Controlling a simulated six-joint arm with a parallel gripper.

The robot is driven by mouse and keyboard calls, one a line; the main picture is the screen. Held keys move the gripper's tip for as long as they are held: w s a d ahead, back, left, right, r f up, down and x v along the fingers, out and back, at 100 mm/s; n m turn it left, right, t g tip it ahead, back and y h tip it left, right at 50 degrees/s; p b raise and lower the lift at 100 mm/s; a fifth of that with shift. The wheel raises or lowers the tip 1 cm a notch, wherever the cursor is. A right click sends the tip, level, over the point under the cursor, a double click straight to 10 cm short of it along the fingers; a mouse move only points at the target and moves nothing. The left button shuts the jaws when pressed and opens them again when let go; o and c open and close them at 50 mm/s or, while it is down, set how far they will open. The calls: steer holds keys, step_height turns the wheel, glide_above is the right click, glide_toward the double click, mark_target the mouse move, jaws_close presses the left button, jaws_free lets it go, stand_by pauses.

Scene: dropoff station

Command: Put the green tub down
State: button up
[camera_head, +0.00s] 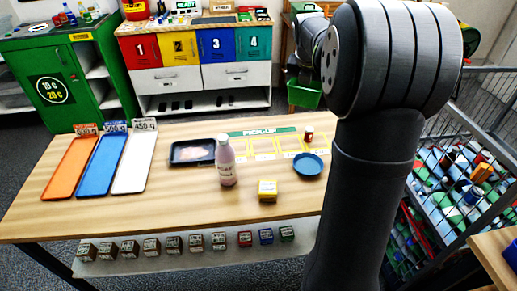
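A green tub (304,94) shows at the upper middle, beyond the far edge of the wooden table and just below the far end of my arm. My arm rises in the right half of the picture and reaches away from the camera. My gripper's fingers cannot be made out against the dark parts above the tub. I cannot tell whether they hold the tub or whether it rests on something behind.
A wire cart (470,165) stands right.

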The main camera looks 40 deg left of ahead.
mark_target(294, 91)
steer(key=s+a+n, duration=0.1)
steer(key=s+a, duration=0.1)
steer(key=shift+s+a, duration=0.25)
steer(key=shift+s, duration=0.1)
steer(key=shift+s+a+f, duration=0.1)
steer(key=shift+s+f, duration=0.1)
steer(key=shift+f, duration=0.55)
step_height(294, 91, down, 12)
steer(key=s+a+f, duration=0.1)
steer(key=a+f, duration=0.1)
steer(key=a, duration=0.1)
steer(key=a+f, duration=0.2)
steer(key=a, duration=0.2)
steer(key=s+a+f, duration=0.1)
steer(key=a+f, duration=0.2)
steer(key=a, duration=0.1)
steer(key=shift+s+a, duration=0.1)
steer(key=shift+s, duration=0.25)
steer(key=shift+f, duration=1.95)
steer(key=o, duration=0.5)
steer(key=shift+f, duration=0.2)
steer(key=o, duration=0.3)
